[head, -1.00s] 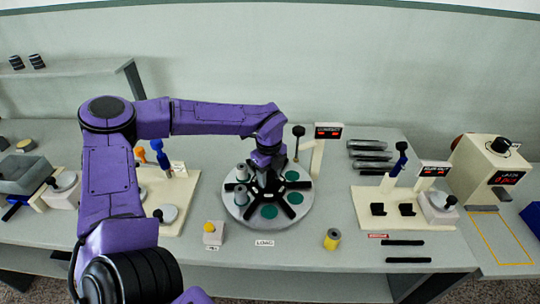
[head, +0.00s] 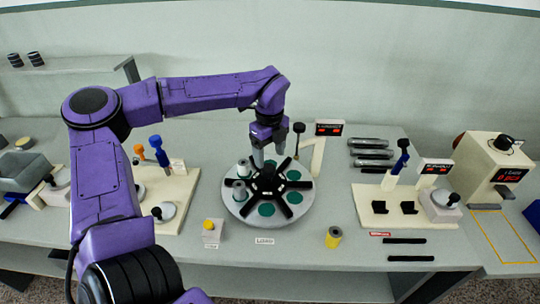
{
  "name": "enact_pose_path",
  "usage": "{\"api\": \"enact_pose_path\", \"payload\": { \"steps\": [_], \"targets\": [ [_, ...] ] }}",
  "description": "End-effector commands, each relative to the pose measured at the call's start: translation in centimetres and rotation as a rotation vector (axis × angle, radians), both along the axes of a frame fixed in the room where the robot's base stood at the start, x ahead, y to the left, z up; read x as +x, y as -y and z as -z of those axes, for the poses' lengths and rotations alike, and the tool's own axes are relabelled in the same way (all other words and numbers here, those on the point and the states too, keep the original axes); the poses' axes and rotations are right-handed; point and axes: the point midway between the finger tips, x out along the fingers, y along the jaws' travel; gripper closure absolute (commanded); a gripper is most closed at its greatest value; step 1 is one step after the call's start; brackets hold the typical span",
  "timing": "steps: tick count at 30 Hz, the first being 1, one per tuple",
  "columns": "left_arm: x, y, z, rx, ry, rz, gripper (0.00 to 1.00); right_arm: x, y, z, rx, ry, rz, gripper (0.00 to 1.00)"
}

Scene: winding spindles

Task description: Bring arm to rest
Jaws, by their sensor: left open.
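My left arm comes in from the left, and its gripper (head: 268,158) hangs open above the back part of the round turntable (head: 238,214), pointing down. It holds nothing that I can see. The turntable is a pale disc with a black spoked hub (head: 267,182) and several green round spots. My right gripper is not in view.
A yellow-banded spool (head: 333,238) and a small box with a yellow button (head: 211,230) stand near the front edge. A cream fixture board (head: 372,218) is at right, with dark bars (head: 405,241) before it. A post with a black knob (head: 298,140) stands close behind the turntable.

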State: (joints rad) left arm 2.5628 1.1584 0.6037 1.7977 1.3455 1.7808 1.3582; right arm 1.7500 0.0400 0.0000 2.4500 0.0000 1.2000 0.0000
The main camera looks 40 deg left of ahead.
Motion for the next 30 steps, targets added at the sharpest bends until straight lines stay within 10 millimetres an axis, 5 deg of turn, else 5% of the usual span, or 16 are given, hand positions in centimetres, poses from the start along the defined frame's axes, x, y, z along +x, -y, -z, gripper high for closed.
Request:
{"api": "enact_pose_path", "payload": {
  "steps": [6, 23, 30],
  "targets": [
    [0.1, 0.0, -2.7, 0.001, 0.001, 0.001, 0.29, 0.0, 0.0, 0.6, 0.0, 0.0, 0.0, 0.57],
    [0.0, 0.0, -3.0, 0.0, -0.001, 0.001, 0.29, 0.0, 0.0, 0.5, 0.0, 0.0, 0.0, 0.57],
    [0.0, 0.0, -7.7, 0.0, 0.0, 0.001, 0.29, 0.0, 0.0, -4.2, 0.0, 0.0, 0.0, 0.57]
  ]
}}
